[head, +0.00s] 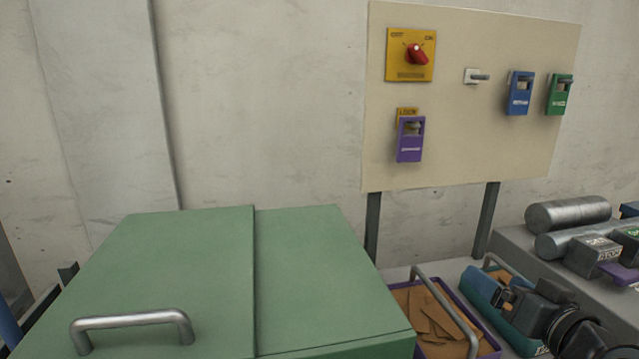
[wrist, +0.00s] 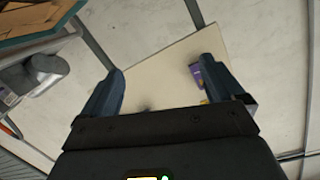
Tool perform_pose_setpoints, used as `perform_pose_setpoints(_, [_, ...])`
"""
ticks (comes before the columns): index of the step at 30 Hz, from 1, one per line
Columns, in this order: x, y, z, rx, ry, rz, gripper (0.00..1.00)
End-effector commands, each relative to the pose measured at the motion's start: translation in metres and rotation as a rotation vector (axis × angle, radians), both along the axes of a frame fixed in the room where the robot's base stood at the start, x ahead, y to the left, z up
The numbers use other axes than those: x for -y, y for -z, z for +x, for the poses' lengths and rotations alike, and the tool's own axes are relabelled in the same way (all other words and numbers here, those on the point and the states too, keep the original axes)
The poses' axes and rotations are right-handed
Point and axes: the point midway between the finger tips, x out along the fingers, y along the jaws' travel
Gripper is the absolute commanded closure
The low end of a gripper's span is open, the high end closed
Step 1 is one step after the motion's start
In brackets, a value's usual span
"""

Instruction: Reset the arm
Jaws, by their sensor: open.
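My gripper (wrist: 162,66) shows in the wrist view with its two blue-grey fingers spread apart. Nothing is held between them. Beyond the fingers is the beige panel (wrist: 165,70), with a purple tag (wrist: 196,74) on it close beside the right finger. In the head view, dark parts that look like my arm's end are at the lower right, in front of the bins. The fingertips cannot be told clearly there.
A green cabinet (head: 320,270) with a metal handle (head: 130,319) fills the lower left. The panel (head: 470,130) carries a red rotary switch (head: 417,54) and purple, blue and green tags. A purple-rimmed bin (head: 455,290) and a grey bench (head: 520,244) with metal rolls stand right.

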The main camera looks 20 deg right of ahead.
Motion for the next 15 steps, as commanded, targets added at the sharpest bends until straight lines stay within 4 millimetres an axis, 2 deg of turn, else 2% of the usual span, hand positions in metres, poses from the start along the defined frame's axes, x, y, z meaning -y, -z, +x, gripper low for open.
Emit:
perform_pose_setpoints(1, [-0.023, 0.018, -0.005, -0.014, -0.002, 0.019, 0.05])
perform_pose_setpoints(6, [-0.079, 0.059, -0.032, -0.047, 0.009, 0.032, 0.05])
perform_pose_setpoints(11, [-0.128, 0.087, -0.069, -0.087, 0.000, 0.012, 0.05])
perform_pose_setpoints(15, [-0.163, 0.102, -0.110, -0.120, -0.026, -0.028, 0.05])
